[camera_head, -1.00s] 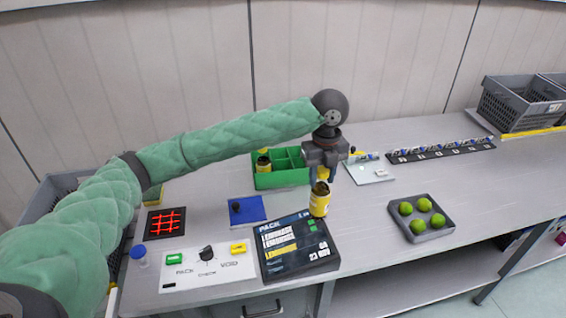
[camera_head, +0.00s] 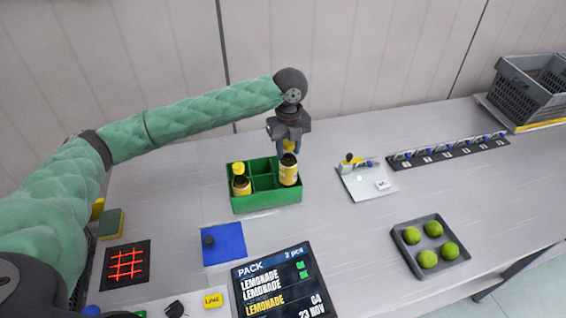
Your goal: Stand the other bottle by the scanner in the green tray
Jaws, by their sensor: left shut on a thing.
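The green tray (camera_head: 265,202) stands on the bench, divided into compartments. A brown bottle with a yellow cap and pale label (camera_head: 241,184) stands in its left compartment. A second, similar bottle (camera_head: 289,172) is upright at the tray's right compartment, beneath my left gripper (camera_head: 289,148). My left gripper is shut on this bottle from above. Whether the bottle's base touches the tray floor cannot be told. The scanner appears to be the black square with red lines (camera_head: 126,265) at the lower left. My right gripper does not show.
A blue pad with a dark knob (camera_head: 224,243) and a PACK display (camera_head: 285,285) lie in front of the tray. A grey tray of green fruit (camera_head: 431,246), a pale plate (camera_head: 367,183) and a black labelled strip (camera_head: 450,151) are to the right. Grey crates (camera_head: 530,90) stand far right.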

